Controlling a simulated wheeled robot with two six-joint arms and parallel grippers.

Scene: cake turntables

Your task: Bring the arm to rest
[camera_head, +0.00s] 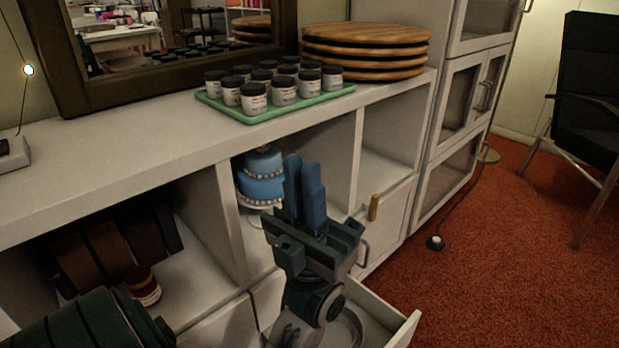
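My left gripper (304,168) points up in front of the shelf unit, above a pulled-out drawer (398,335). Its two blue fingers are close together with nothing seen between them. Behind it, a blue tiered cake (262,190) with white bead trim stands in a shelf compartment, and the fingers cover the view just right of it. A dark green part of my arm shows at the lower left. My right gripper is not in view.
The white shelf unit (130,140) carries a green tray (262,116) of several jars and a stack of wooden discs (366,50). A red jar (143,285) stands in the left compartment. The red carpet (500,270) at right is mostly clear, with a black chair (590,95).

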